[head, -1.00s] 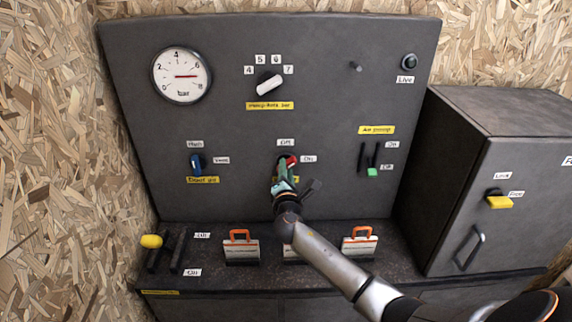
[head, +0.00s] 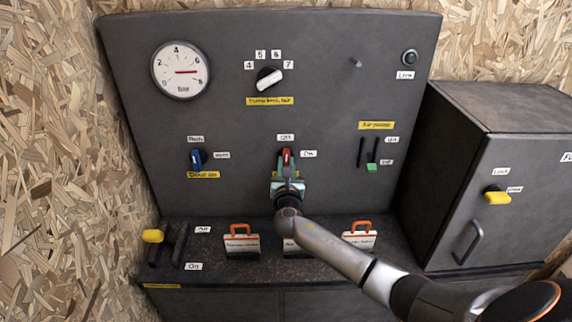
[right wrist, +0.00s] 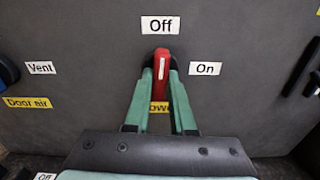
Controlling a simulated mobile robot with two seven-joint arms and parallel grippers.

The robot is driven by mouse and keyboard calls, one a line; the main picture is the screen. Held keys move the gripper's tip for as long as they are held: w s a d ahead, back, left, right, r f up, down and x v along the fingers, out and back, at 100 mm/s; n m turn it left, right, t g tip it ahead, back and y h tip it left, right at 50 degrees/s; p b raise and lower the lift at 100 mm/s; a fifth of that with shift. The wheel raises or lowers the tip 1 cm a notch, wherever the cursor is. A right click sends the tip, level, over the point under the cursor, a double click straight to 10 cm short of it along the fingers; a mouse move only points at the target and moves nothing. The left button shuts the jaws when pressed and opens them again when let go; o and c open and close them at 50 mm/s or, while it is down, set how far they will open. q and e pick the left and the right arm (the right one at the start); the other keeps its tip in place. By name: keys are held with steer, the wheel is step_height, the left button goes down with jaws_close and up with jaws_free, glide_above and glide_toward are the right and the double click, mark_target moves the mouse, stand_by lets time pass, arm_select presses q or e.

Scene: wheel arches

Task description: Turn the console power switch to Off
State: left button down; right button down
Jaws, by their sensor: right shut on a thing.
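The power switch is a red handle (head: 286,155) at the lower middle of the grey console. It stands upright and points at the Off label (head: 286,137); the On label (head: 308,154) is to its right. In the right wrist view the red handle (right wrist: 161,70) also points up at the Off label (right wrist: 160,25). My right gripper (head: 286,169) is shut on the handle, its green fingers (right wrist: 161,82) on either side of it. The yellow power label (right wrist: 159,107) is partly hidden by the fingers. My left gripper is not in view.
A blue door air handle (head: 197,159) is to the left and the air pump slider (head: 371,167) to the right. Several orange-handled tags, one of them this tag (head: 241,240), stand on the ledge below. A cabinet (head: 495,205) stands at the right.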

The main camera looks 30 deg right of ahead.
steer(key=shift+f+n, duration=0.1)
steer(key=shift+n, duration=0.5)
steer(key=c, duration=0.8)
jaws_free()
steer(key=shift+o, duration=0.2)
steer(key=v, duration=1.2)
steer(key=shift+s+a+b, duration=0.2)
steer(key=shift+b, duration=0.1)
